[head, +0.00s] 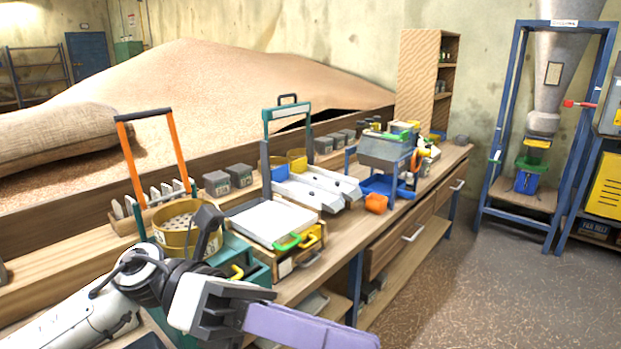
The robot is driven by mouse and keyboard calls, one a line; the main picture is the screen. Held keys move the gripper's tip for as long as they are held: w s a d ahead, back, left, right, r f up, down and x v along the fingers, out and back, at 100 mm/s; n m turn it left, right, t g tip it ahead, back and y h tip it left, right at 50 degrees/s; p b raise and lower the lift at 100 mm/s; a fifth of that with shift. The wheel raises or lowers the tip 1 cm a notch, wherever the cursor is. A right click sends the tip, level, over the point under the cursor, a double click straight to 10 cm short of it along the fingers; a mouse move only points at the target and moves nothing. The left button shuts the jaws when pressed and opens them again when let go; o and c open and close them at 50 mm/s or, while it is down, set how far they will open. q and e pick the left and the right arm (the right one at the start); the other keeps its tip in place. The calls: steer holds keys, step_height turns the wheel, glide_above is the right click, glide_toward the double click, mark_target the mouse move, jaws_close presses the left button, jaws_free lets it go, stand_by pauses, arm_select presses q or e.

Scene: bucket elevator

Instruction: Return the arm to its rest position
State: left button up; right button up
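My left arm comes in from the lower left, and its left gripper (238,313) is low in the foreground, in front of the workbench (408,222). A long flat lavender piece (312,328) extends from the gripper's dark end toward the lower right. I cannot tell whether this piece is held or is part of the gripper, nor whether the fingers are open or shut. My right arm and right gripper are not in view.
Close behind the arm are a yellow sieve (178,235), a green bin (243,259) and a white-topped device (272,222). The floor (480,290) at right is clear.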

arm_select(q)
steer(key=w+a+f+n+t+h, duration=0.1)
steer(key=w+f+n+t+h, duration=0.15)
steer(key=w+n+t, duration=0.45)
steer(key=w+a+f+n+t+h, duration=0.1)
steer(key=w+n+t+h, duration=0.2)
steer(key=n+t, duration=0.8)
steer(key=w+a+f+n+t+y, duration=0.2)
steer(key=a+f+n+y, duration=0.4)
steer(key=f+n, duration=0.5)
steer(key=w+a+f+n+t+y, duration=0.1)
steer(key=a+f+n+t+y, duration=0.2)
steer(key=f+n+y, duration=0.65)
steer(key=s+a+f+n+g+y, duration=0.2)
steer(key=s+a+f+n+g, duration=0.2)
steer(key=s+f, duration=0.4)
steer(key=s+a+f+n+g+y, duration=0.2)
steer(key=s+f, duration=0.7)
steer(key=f, duration=0.6)
steer(key=a+n+g, duration=0.1)
steer(key=a+n, duration=0.1)
steer(key=shift+s+a+f+n+g, duration=0.2)
steer(key=shift+s+f+n+g, duration=0.1)
steer(key=shift+n+g, duration=0.1)
